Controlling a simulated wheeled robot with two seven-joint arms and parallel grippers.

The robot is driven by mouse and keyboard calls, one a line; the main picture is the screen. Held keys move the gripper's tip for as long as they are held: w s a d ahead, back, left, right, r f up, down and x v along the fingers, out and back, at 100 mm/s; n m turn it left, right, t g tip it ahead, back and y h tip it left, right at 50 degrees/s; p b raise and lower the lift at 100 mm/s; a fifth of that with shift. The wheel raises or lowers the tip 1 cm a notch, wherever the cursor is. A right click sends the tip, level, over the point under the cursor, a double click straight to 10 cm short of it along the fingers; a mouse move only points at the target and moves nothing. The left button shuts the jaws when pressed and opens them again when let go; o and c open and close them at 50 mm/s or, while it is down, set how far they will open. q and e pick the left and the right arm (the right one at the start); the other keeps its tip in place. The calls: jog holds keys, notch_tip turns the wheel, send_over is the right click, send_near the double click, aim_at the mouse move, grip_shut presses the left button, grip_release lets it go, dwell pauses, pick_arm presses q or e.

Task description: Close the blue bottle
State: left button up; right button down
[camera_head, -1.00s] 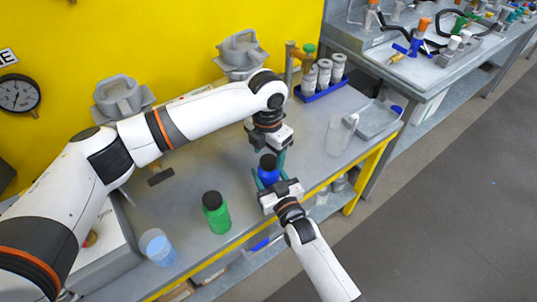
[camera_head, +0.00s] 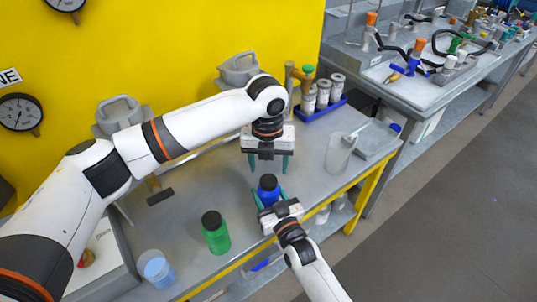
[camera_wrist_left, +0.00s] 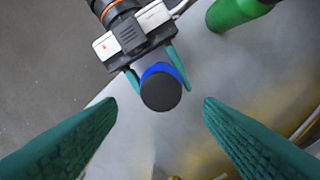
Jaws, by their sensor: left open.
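The blue bottle (camera_head: 268,194) stands upright near the front edge of the workbench, with a black cap (camera_head: 268,181) on its top. I cannot tell whether the cap is screwed tight. My right gripper (camera_head: 269,195) has its green fingers on both sides of the bottle and grips it. My left gripper (camera_head: 269,167) is open and empty above the bottle, fingers pointing down. In the left wrist view, the cap (camera_wrist_left: 161,91) shows between and beyond the left fingertips (camera_wrist_left: 158,107), and the blue bottle (camera_wrist_left: 160,69) is mostly hidden beneath it.
A green bottle (camera_head: 216,235) with a black cap stands left of the blue bottle. A beaker of blue liquid (camera_head: 157,268) is at the front left. A clear beaker (camera_head: 340,152) and a blue rack (camera_head: 321,109) with grey-white containers are to the right.

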pick_arm(q)
jog(key=n, duration=0.6)
jog(key=shift+r+n, duration=0.2)
jog(key=shift+n, duration=0.1)
jog(key=n, duration=0.6)
jog(key=shift+r, duration=0.25)
jog(key=n, duration=0.6)
jog(key=shift+r+n, duration=0.15)
jog(key=shift+n, duration=0.15)
jog(key=n, duration=0.4)
jog(key=shift+r, duration=0.15)
jog(key=n, duration=0.4)
jog(key=shift+r, duration=0.1)
jog(key=n, duration=0.4)
jog(key=shift+r+n, duration=0.15)
jog(key=shift+n, duration=0.15)
jog(key=n, duration=0.4)
jog(key=shift+r, duration=0.1)
jog(key=n, duration=0.4)
jog(key=shift+r, duration=0.15)
jog(key=n, duration=0.4)
jog(key=shift+r, duration=0.15)
